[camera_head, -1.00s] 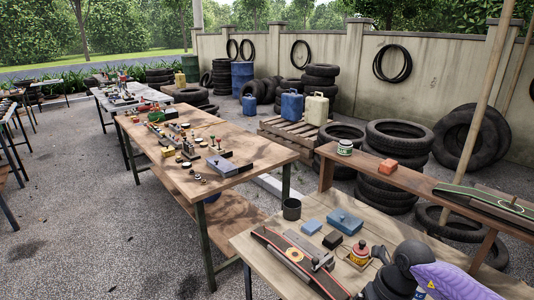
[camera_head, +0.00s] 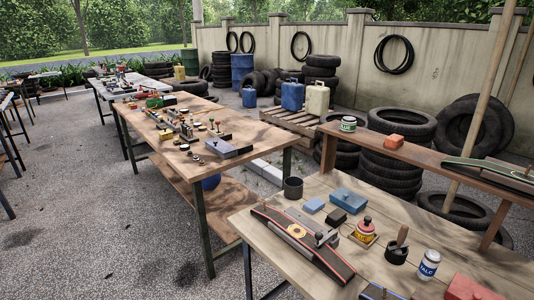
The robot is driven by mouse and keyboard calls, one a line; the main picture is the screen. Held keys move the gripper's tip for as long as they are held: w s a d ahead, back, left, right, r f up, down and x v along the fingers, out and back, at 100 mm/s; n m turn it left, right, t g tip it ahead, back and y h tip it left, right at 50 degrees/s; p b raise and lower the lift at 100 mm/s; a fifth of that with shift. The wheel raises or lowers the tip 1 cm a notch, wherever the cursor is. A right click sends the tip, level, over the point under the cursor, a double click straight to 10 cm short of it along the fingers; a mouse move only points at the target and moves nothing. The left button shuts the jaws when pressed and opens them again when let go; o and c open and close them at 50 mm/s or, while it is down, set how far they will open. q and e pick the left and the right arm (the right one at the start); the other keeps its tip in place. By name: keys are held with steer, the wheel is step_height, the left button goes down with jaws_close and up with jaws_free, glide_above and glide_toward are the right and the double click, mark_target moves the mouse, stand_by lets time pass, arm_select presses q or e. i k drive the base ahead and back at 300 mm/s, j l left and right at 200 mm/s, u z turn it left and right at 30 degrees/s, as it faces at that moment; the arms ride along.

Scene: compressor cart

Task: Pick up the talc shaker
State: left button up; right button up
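The talc shaker (camera_head: 428,264) is a small white and blue can with a dark top and "TALC" lettering. It stands upright on the near wooden table (camera_head: 290,262) at the lower right. A black pot (camera_head: 397,252) with a wooden-handled tool in it stands just left of it, and a red block (camera_head: 470,289) lies to its right, cut by the bottom edge. Nothing covers the shaker. Neither of my grippers shows in the head view.
Left of the shaker are a red-topped can (camera_head: 366,229), a dark block (camera_head: 336,217), a blue box (camera_head: 348,201) and a long black-and-red board (camera_head: 303,243). A raised wooden shelf (camera_head: 410,149) runs behind, holding a white-green jar (camera_head: 348,124) and an orange block (camera_head: 393,142).

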mark_target(432, 259)
steer(key=z, duration=1.3)
steer(key=j+z, duration=0.35)
steer(key=i+j, duration=0.05)
steer(key=j, duration=0.05)
